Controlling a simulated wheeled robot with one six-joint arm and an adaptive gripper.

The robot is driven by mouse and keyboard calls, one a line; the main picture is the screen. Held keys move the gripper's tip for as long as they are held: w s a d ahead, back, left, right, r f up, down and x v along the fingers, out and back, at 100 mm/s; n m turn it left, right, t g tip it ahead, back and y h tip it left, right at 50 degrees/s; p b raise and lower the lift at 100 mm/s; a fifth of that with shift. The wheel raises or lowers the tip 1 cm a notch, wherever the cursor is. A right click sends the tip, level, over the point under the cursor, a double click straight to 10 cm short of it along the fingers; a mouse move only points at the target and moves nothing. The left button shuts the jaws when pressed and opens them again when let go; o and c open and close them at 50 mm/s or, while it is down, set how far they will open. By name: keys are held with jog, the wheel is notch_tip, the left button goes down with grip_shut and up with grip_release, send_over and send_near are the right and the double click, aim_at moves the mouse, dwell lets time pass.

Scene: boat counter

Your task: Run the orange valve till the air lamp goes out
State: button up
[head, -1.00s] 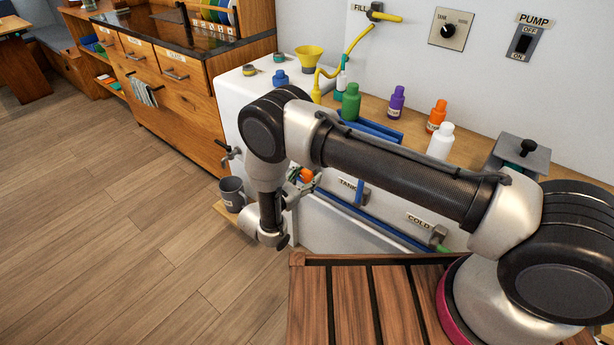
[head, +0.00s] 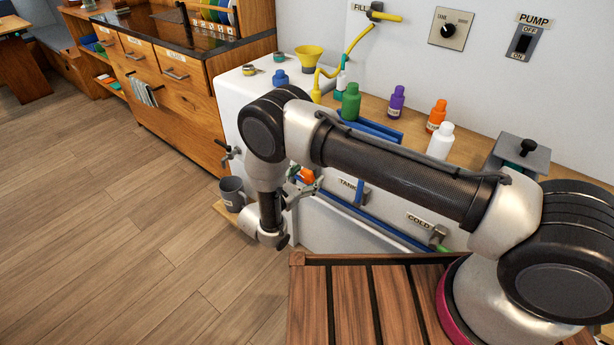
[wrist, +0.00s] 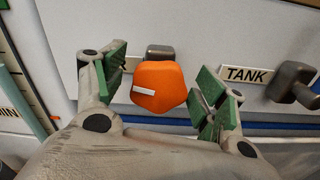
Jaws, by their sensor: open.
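The orange valve (wrist: 160,88) is a faceted knob with a white mark on its face, in the middle of the wrist view. The white mark lies nearly level, to the left of the knob's centre. My gripper (wrist: 162,80) is open, with one green-padded finger on each side of the knob and gaps visible between pads and knob. In the head view the orange valve (head: 307,176) shows only in part behind my gripper (head: 304,186). I cannot make out an air lamp in either view.
A grey handle labelled TANK (wrist: 292,84) sits close to the right of my fingers. A grey mug (head: 231,192) stands left of my wrist. Several bottles, including a green one (head: 351,103), stand on the counter behind my arm. A PUMP switch (head: 523,42) is on the wall.

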jog(key=v, duration=1.2)
